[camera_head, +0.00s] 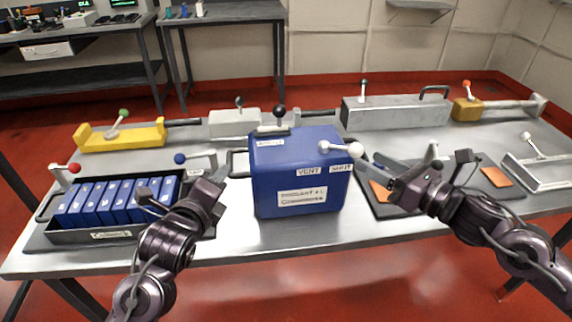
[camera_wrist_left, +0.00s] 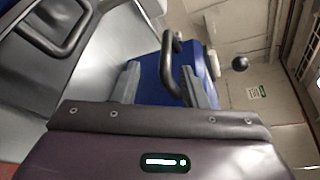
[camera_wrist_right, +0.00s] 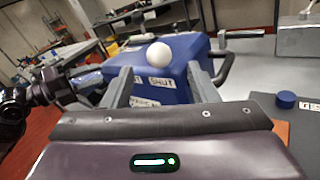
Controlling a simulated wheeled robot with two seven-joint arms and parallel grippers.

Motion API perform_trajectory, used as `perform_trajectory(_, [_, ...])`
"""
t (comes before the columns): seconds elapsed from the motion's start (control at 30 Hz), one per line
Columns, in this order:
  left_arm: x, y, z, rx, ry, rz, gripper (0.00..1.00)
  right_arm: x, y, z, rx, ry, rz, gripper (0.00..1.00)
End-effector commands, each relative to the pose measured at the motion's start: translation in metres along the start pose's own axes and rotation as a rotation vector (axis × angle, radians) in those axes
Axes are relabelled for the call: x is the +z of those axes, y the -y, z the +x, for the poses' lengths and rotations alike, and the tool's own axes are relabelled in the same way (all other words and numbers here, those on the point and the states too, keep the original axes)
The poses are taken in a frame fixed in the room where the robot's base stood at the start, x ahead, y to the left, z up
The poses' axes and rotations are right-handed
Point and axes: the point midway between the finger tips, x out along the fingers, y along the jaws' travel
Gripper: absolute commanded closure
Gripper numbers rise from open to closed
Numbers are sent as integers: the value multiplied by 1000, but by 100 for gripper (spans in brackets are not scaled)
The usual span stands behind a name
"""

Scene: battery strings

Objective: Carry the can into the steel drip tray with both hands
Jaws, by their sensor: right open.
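The can (camera_head: 300,180) is a blue box labelled VENT and SHUT, upright on the middle of the bench. It has a dark loop handle on its left side (camera_head: 238,163) and a white-knobbed lever at its top right. My left gripper (camera_head: 221,186) is open beside the left handle; in the left wrist view the handle (camera_wrist_left: 168,62) shows between the fingers. My right gripper (camera_head: 372,166) is open and empty at the can's right side; in the right wrist view the right handle (camera_wrist_right: 227,68) shows beyond the fingers. A shallow steel tray (camera_head: 545,186), likely the drip tray, stands at the far right.
A black tray of blue batteries (camera_head: 95,237) stands at the left. A dark mat with orange pads (camera_head: 496,177) lies at the right. A yellow fixture (camera_head: 120,137) and long grey box (camera_head: 395,112) stand behind. Bare bench shows along the front edge.

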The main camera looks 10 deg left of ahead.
Motion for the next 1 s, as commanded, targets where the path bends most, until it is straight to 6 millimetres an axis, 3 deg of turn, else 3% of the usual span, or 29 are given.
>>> perform_trajectory(0.47, [3,5,4,-21,10,47,60,4,1,0,24,-2,-62,47])
perform_trajectory(1.0, [4,6,73,-20,11,44,60,5,0,68,24,-1,-60,47])
